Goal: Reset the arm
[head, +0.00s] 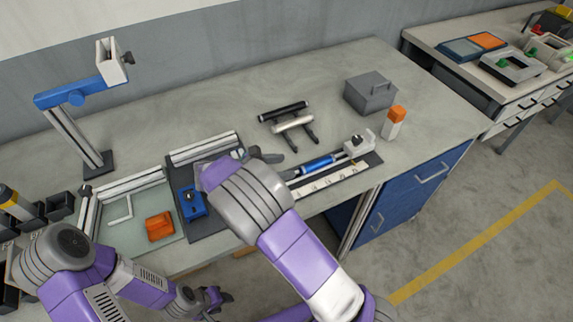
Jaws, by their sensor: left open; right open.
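My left gripper (214,298) is low in the picture, at the front of the bench, open, with nothing seen between its fingers. My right arm reaches in from the lower right, over the middle of the bench. Its gripper (262,156) is small and dark beyond the purple wrist, open, over the area between the dark board (205,226) and the rod rack. The wrist hides part of the bench and board beneath. A blue block device (193,203) sits on the dark board. An orange block (159,226) lies on a pale greenish mat (145,251).
A stand with a blue arm (82,92) rises at back left. A rack with dark and white rods (291,124), a lidded grey box (370,94) and an orange-capped bottle (394,122) are at right. A blue-handled tool (318,164) lies near a white strip (330,180).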

